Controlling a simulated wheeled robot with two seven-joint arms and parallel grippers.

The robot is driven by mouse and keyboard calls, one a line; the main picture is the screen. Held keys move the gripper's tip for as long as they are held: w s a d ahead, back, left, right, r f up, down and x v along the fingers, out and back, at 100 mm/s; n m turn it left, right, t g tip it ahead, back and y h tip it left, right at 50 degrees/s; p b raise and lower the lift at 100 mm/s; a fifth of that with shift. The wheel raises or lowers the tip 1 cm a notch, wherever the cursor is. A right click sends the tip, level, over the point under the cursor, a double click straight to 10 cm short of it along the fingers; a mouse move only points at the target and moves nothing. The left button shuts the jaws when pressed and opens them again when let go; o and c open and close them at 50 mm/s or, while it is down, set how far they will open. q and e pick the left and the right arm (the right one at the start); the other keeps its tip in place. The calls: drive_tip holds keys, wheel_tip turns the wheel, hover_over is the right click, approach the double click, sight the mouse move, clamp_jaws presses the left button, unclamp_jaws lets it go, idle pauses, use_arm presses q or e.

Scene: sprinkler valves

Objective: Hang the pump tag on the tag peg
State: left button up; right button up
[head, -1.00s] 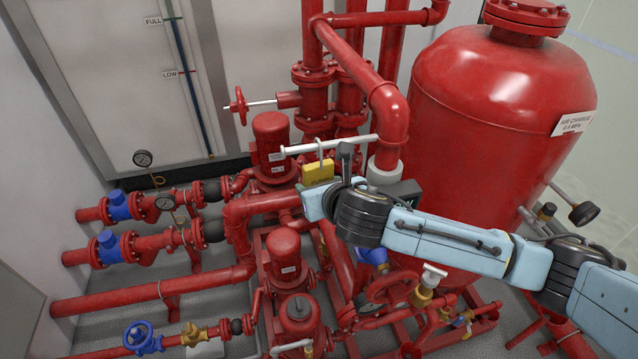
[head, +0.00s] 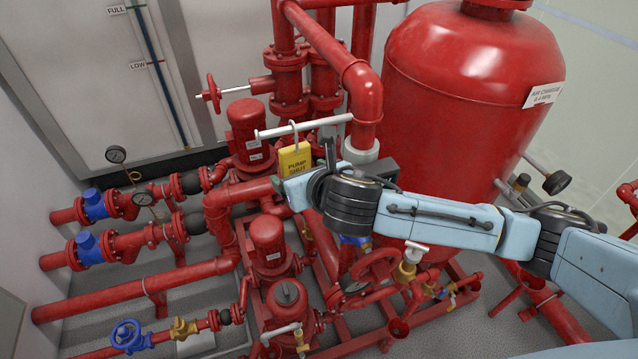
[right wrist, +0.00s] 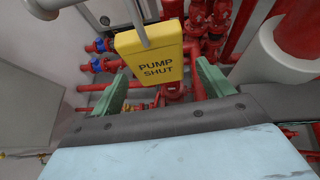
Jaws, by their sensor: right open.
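The yellow pump tag (head: 295,161), lettered PUMP SHUT, hangs by its grey hook (head: 293,130) over the white tag peg (head: 333,121) in the head view. The hook sits between the peg's free left end and the red pipe. My right gripper (head: 291,181) is just below and in front of the tag, hiding its lower edge. In the right wrist view the green fingers of this gripper (right wrist: 160,76) are spread apart. The tag (right wrist: 152,53) shows beyond and between them, with a gap on each side. My left gripper is not in view.
A large red tank (head: 455,100) stands to the right, close behind my right arm. Red pumps (head: 250,130) and pipes crowd below and left of the tag. A red elbow pipe (head: 365,95) is by the peg's right end.

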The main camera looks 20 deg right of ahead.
drive_tip(key=v, duration=1)
drive_tip(key=shift+s+b, duration=0.25)
drive_tip(key=shift+b, duration=0.05)
